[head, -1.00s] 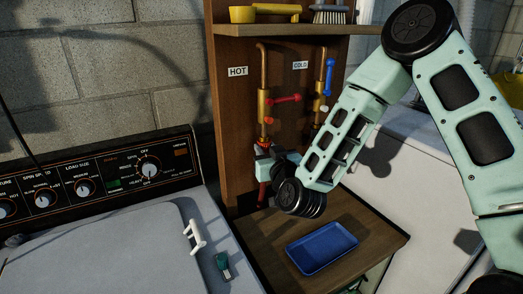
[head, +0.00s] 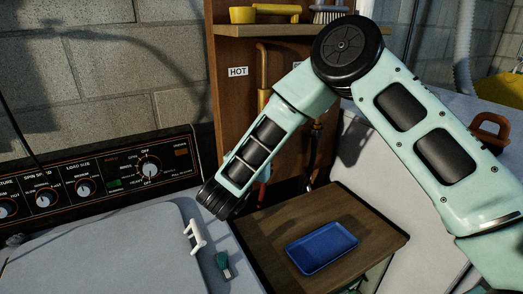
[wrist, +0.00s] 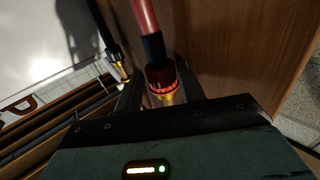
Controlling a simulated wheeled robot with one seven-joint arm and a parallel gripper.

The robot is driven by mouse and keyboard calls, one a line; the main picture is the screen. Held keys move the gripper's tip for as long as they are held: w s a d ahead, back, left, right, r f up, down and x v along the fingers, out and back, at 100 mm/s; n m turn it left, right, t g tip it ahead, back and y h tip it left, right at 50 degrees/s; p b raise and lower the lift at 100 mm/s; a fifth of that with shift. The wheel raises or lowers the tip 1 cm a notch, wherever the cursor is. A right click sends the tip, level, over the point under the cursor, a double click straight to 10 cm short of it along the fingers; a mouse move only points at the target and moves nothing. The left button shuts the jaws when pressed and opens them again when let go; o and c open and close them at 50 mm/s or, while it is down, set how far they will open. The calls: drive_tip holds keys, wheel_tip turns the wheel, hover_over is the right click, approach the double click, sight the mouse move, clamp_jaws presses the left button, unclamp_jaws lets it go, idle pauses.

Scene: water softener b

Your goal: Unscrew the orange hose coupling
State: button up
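The orange hose coupling (wrist: 161,78) shows dark red with orange-lit ridges in the wrist view. It joins a black sleeve (wrist: 153,48) on a red hose (wrist: 145,15). Brass shows just below it. My gripper (wrist: 160,92) has one dark finger on each side of the coupling, close against it, and appears shut on it.
A second, black hose (wrist: 106,35) with a brass end is left in the wrist view. The wooden back panel (wrist: 240,40) is close on the right. A blue tray (head: 322,248) lies on the wooden stand. The washer lid (head: 120,245) is at left.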

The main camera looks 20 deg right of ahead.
drive_tip(key=shift+a+f, duration=0.1)
drive_tip(key=shift+f, duration=0.25)
drive_tip(key=shift+f+b, duration=0.1)
drive_tip(key=shift+b, duration=0.2)
drive_tip(key=v, duration=0.2)
drive_tip(key=shift+s+a, duration=0.25)
drive_tip(key=shift+s, duration=0.05)
